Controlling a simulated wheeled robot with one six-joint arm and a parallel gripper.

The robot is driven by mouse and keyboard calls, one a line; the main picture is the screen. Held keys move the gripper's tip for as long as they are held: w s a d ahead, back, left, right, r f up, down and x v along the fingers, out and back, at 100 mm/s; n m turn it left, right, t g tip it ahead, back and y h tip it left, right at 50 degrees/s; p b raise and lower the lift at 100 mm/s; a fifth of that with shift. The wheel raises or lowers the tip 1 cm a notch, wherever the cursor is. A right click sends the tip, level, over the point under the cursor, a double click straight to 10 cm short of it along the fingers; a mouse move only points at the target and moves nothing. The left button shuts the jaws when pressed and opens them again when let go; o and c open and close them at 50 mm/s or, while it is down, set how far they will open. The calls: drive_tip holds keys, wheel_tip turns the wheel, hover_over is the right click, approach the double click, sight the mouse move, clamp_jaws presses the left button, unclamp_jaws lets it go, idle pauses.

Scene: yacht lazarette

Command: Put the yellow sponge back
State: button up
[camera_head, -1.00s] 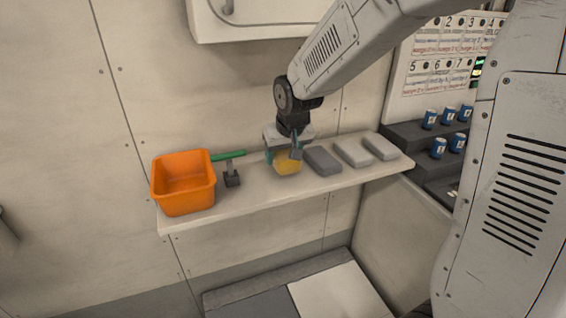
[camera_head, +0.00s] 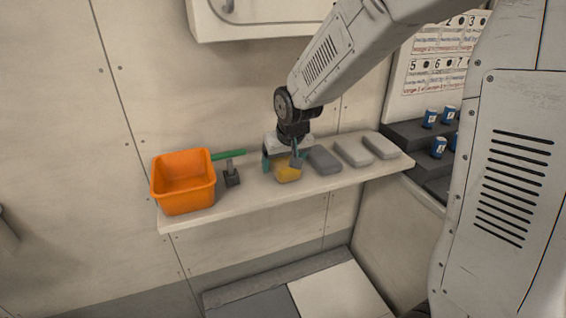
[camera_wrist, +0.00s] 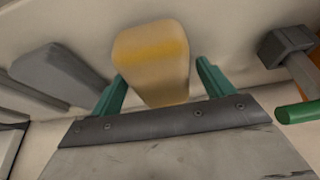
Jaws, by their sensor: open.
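The yellow sponge (camera_head: 288,174) lies on the shelf (camera_head: 240,205), left of the row of grey blocks. In the wrist view the sponge (camera_wrist: 152,65) sits between the two teal fingers, with a gap visible on both sides. My gripper (camera_head: 283,162) points down over the sponge with its fingers spread around it. The gripper (camera_wrist: 160,85) is open. Part of the sponge is hidden by a finger in the head view.
An orange bin (camera_head: 183,183) stands at the shelf's left end. A green-handled tool (camera_head: 231,173) lies beside it. A dark grey block (camera_head: 323,160) is close right of my gripper, with two paler blocks (camera_head: 352,152) further right. A white cabinet (camera_head: 260,18) hangs above.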

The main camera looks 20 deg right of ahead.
drive_tip(key=v, duration=1.2)
drive_tip(key=s+d+g, duration=0.3)
drive_tip(key=s, duration=2.4)
drive_tip(key=shift+s, duration=0.2)
